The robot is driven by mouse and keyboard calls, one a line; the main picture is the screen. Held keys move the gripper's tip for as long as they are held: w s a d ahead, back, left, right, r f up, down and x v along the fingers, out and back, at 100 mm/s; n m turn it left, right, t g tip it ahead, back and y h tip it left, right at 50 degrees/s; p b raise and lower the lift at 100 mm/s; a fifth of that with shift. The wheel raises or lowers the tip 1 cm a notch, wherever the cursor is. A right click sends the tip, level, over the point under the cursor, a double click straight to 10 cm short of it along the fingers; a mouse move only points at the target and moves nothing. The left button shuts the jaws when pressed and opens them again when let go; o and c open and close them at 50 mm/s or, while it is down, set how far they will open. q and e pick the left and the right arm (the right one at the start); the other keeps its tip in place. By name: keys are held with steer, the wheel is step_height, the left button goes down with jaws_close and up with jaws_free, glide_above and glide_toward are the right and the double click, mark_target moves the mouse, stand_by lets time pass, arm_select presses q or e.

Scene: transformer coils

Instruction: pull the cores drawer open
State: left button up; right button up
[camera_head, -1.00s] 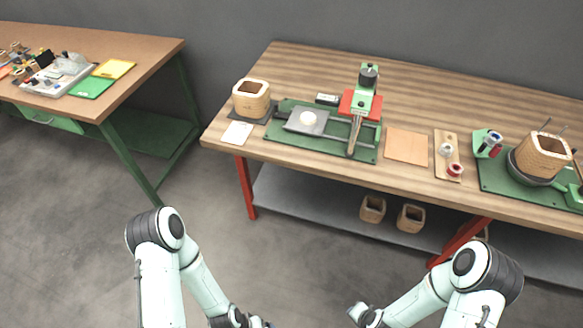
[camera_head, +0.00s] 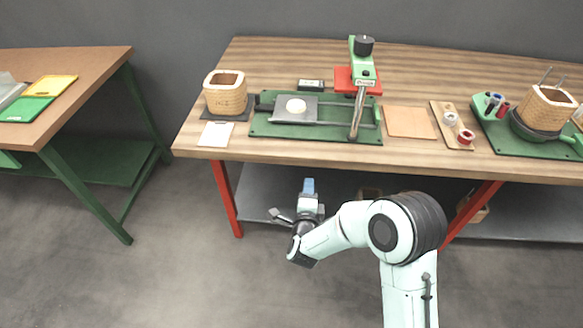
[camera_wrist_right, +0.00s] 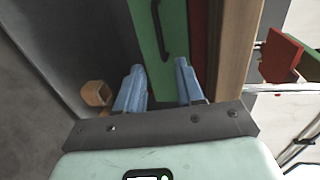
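In the right wrist view a green drawer front (camera_wrist_right: 146,32) with a dark bar handle (camera_wrist_right: 164,30) lies beyond my fingertips, beside a red strip and the wooden bench edge. I cannot read a label on it. In the head view this drawer front is not visible; the bench top hides what is under it. My right gripper (camera_head: 308,187) is in front of and below the bench's front edge. It also shows in the right wrist view (camera_wrist_right: 160,66), its two blue fingers apart and empty, short of the handle. My left gripper is out of view.
The wooden workbench (camera_head: 260,62) has red legs and a grey lower shelf (camera_head: 262,190). A wooden core (camera_wrist_right: 96,93) shows at left in the right wrist view. A green-legged table (camera_head: 85,75) stands at left. Floor between the tables is clear.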

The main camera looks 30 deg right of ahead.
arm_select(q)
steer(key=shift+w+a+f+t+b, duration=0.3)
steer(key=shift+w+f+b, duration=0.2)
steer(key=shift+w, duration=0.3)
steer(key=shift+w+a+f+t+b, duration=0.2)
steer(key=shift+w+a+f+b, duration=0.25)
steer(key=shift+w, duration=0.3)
arm_select(e)
steer(key=x, duration=1.3)
steer(key=shift+d, duration=0.15)
steer(key=shift+c, duration=0.3)
jaws_close()
